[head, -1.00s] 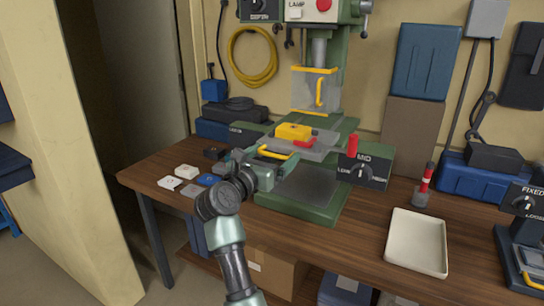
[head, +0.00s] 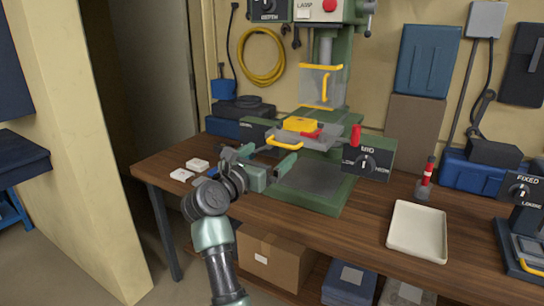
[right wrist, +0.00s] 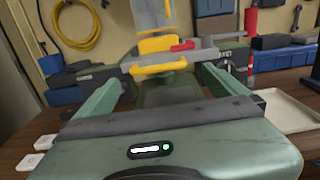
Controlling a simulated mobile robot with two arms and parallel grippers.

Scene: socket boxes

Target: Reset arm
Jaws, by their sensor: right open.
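My right gripper (head: 262,158) is open and empty above the wooden bench, in front of the green drill press (head: 322,120). Its two spread fingers also show in the right wrist view (right wrist: 160,88), with nothing between them. A grey vise with a yellow block (head: 301,125) and a yellow handle (head: 285,144) sits on the press just beyond the fingers; I cannot tell the exact gap. My left gripper is not in view.
Small white boxes (head: 197,164) lie on the bench left of my gripper. A cream tray (head: 418,230) and a red-topped tool (head: 426,178) stand to the right, beside a fixed-loose device (head: 525,192).

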